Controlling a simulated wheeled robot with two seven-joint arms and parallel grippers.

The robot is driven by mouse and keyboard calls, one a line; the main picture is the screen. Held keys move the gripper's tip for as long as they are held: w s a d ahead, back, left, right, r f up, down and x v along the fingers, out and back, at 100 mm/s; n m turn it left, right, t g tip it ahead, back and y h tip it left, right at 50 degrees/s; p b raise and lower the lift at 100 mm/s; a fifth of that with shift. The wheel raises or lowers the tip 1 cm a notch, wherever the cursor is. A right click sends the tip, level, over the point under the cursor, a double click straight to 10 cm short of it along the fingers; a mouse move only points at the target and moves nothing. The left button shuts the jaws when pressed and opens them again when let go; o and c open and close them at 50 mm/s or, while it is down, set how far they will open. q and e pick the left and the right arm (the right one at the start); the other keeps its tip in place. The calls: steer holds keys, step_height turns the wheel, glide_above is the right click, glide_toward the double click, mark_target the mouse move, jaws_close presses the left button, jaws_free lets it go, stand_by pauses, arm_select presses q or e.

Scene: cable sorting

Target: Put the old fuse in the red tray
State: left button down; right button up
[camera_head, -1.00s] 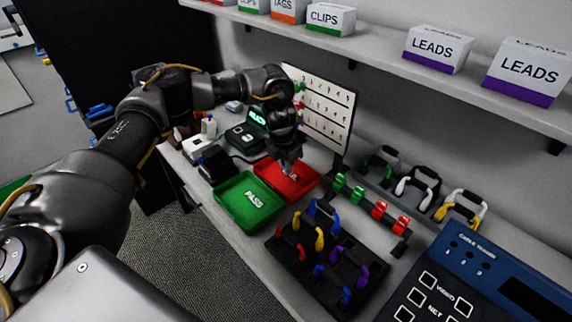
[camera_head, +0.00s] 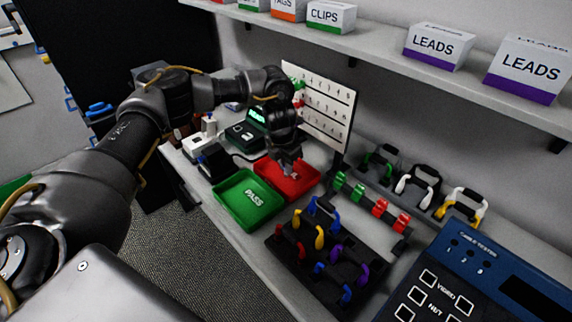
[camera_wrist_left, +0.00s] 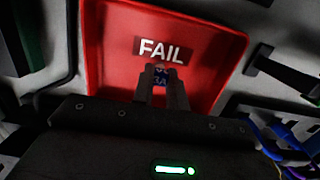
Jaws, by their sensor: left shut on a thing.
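The red tray (camera_head: 271,179) lies on the bench beside the green tray. In the left wrist view, the red tray (camera_wrist_left: 207,52) fills the middle and has a FAIL label on its floor. My left gripper (camera_head: 291,173) points down over the red tray. In the left wrist view, my left gripper (camera_wrist_left: 161,84) is shut on a small blue and whitish thing, the fuse (camera_wrist_left: 161,73). The fingers hide much of it. I cannot tell how far it is above the tray floor. My right gripper is not in view.
The green PASS tray (camera_head: 230,207) adjoins the red one. A white numbered board (camera_head: 328,112) stands behind. A rack of coloured clips (camera_head: 372,206) and a dark holder with coloured cables (camera_head: 285,252) are to the right. The blue cable tester (camera_head: 480,270) is at the front right.

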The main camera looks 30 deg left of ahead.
arm_select(q)
steer(key=c, duration=0.8)
jaws_free()
steer(key=shift+o, duration=0.2)
steer(key=shift+r, duration=0.15)
steer(key=shift+r+p, duration=2.95)
steer(key=shift+r, duration=0.9)
